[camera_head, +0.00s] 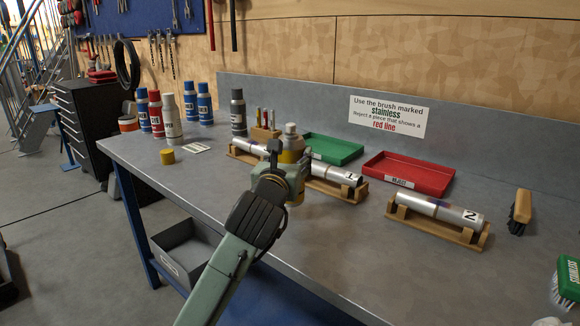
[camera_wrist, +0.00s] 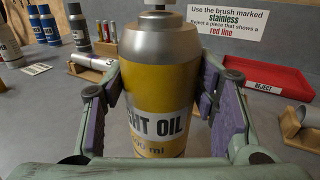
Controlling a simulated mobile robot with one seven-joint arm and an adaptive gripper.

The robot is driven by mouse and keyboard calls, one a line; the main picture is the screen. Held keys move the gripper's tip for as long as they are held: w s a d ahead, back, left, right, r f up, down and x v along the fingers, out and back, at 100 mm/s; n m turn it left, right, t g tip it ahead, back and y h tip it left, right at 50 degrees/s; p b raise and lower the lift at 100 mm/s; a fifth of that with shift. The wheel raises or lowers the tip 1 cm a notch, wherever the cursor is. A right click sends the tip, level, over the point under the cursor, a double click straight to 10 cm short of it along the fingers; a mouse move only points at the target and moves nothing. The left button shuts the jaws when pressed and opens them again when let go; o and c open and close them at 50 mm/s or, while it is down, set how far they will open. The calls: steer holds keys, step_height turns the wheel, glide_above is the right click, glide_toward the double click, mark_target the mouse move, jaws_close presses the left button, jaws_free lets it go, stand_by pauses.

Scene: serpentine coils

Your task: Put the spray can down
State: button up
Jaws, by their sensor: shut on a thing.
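The spray can (camera_head: 291,146) is yellow with a silver top and a pale nozzle, and stands upright between my fingers. In the wrist view the can (camera_wrist: 160,85) fills the middle and its label reads "...HT OIL". My gripper (camera_head: 284,172) is shut on it, with purple finger pads on both sides. The can's base is mostly hidden by my gripper, so I cannot tell whether it touches the grey bench (camera_head: 330,245).
Metal tubes lie in wooden cradles: one (camera_head: 335,174) just right of the can, one (camera_head: 440,209) farther right. Behind are a green tray (camera_head: 334,150) and a red tray (camera_head: 410,167). Several bottles (camera_head: 172,118) and a yellow cap (camera_head: 167,157) stand left. The front bench is clear.

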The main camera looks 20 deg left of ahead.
steer(key=shift+f+p, duration=0.55)
steer(key=shift+f, duration=1.15)
steer(key=shift+f+b, duration=0.25)
steer(key=shift+b, duration=0.1)
steer(key=o, duration=1.5)
steer(key=shift+c, duration=0.2)
steer(key=shift+r+p, duration=0.2)
steer(key=shift+p, duration=0.1)
steer(key=s+d+b, duration=0.1)
steer(key=s+b, duration=0.3)
steer(key=s, duration=0.8)
steer(key=shift+d, duration=0.25)
